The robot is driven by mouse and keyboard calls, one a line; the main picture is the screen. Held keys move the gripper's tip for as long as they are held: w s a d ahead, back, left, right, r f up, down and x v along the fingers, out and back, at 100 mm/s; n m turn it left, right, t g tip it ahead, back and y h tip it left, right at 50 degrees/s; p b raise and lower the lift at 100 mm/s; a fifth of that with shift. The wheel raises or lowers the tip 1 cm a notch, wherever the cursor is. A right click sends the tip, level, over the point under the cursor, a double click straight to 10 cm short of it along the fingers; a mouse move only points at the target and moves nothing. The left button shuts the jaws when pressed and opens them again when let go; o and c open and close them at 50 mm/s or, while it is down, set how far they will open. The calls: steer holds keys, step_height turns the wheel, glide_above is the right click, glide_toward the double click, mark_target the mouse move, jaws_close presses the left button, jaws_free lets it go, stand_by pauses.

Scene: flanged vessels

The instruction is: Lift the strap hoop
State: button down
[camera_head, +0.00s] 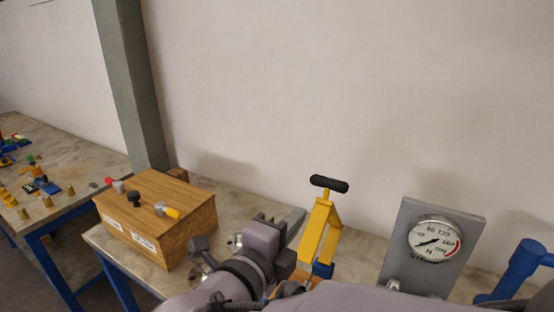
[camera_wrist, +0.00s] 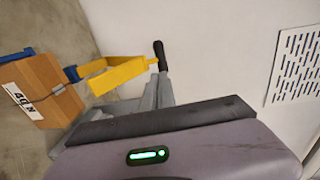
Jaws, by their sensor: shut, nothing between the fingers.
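The strap hoop (camera_head: 316,232) is a yellow strap rising in a narrow peak, with a black bar handle (camera_head: 329,184) on top. Blue brackets join it to a wooden block, mostly hidden behind my arm in the head view. In the wrist view, the yellow strap (camera_wrist: 125,76) runs from the block (camera_wrist: 42,90), labelled "40 N", to the black handle (camera_wrist: 160,55). My gripper (camera_head: 298,217) is shut and empty, just left of the strap in the head view. Its grey fingers (camera_wrist: 154,94) show close to the strap in the wrist view; I cannot tell whether they touch.
A round dial gauge (camera_head: 436,239) on a grey plate stands to the right, with a blue pipe-like part (camera_head: 522,265) beyond it. A wooden box (camera_head: 158,225) with coloured knobs sits at the left. The wall is behind. A slotted white panel (camera_wrist: 296,62) shows at right.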

mark_target(326, 184)
steer(key=b+x, duration=0.1)
steer(key=x, duration=1.1)
steer(key=shift+w+d+f+b, duration=0.1)
steer(key=shift+w+d+b, duration=0.05)
steer(key=shift+w+b, duration=0.15)
steer(key=shift+w+d+r+p, duration=0.1)
steer(key=shift+d+r+p, duration=0.05)
steer(key=shift+r+p, duration=0.15)
steer(key=w+d+g+y+p, duration=0.2)
steer(key=w+d+g+p, duration=0.1)
steer(key=w+d+p, duration=0.6)
steer(key=w+p, duration=0.4)
steer(key=p, duration=0.2)
steer(key=shift+w+g+y+p, duration=0.3)
steer(key=shift+g+p, duration=0.05)
steer(key=shift+g, duration=0.05)
